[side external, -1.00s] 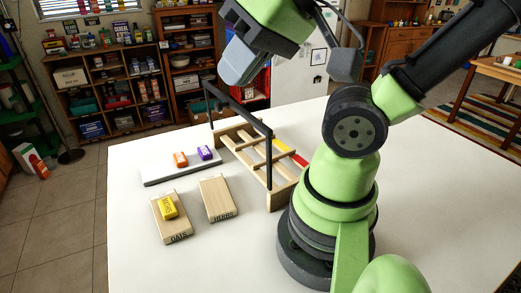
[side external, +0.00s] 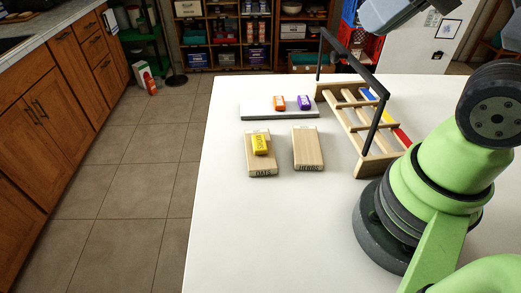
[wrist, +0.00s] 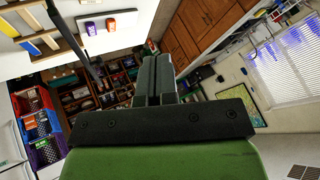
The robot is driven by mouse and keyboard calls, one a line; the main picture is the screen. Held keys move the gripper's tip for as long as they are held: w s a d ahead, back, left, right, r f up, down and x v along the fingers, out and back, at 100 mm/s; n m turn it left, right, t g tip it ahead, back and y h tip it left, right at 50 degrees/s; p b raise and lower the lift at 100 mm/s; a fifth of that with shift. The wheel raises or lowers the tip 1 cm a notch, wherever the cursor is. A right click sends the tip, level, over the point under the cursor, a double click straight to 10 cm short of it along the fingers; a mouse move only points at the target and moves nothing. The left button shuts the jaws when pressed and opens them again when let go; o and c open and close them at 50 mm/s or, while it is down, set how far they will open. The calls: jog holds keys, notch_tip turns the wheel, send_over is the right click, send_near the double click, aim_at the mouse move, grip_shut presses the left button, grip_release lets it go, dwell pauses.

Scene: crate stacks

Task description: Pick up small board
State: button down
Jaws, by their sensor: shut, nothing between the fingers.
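My gripper (wrist: 157,80) is shut and empty, raised above the table in the wrist view; in the side view only part of it (side external: 392,12) shows at the top edge. Two pale wooden boards lie flat on the white table. The left one, marked OATS (side external: 262,168), carries a yellow block (side external: 259,145). The right one, marked HERBS (side external: 308,150), is bare. A longer thin whitish slab (side external: 256,109) behind them bears an orange block (side external: 279,102) and a purple block (side external: 303,102). I cannot tell which one the task calls the small board.
A wooden slatted rack (side external: 375,162) with a black bar (side external: 350,62) across its top stands right of the boards. Blue (side external: 367,94) and red (side external: 402,137) strips show in it. The table's front left (side external: 260,235) is clear. Shelves and a wooden cabinet stand beyond the table.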

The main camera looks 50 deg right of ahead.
jog(key=c, duration=1.8)
grip_release()
jog(key=shift+c, duration=0.2)
jog(key=o, duration=1.8)
jog(key=shift+c, duration=0.2)
